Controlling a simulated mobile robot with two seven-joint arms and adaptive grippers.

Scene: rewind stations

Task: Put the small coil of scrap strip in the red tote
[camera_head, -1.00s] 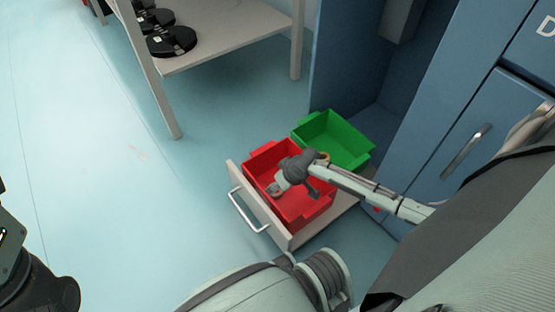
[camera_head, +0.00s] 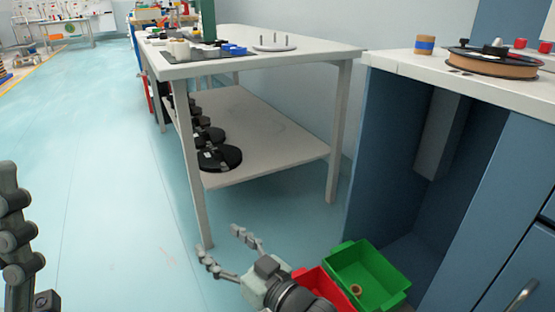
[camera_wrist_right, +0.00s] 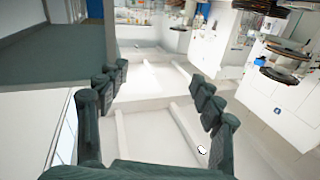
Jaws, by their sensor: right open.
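A small tan ring (camera_head: 355,289), which looks like the coil of scrap strip, lies inside the green tote (camera_head: 375,266), near its left wall. The red tote (camera_head: 327,288) stands beside the green one, mostly hidden behind my right arm. My right gripper (camera_head: 222,254) is to the left of the totes, with its fingers spread and nothing between them. In the right wrist view its two fingers (camera_wrist_right: 160,95) are wide apart and empty. Part of my left gripper (camera_head: 17,240) shows at the left edge; its opening is not visible.
A white table (camera_head: 290,58) with a lower shelf (camera_head: 265,140) holding black reels (camera_head: 218,158) stands behind. A blue cabinet (camera_head: 470,190) is at the right. The floor at left is clear.

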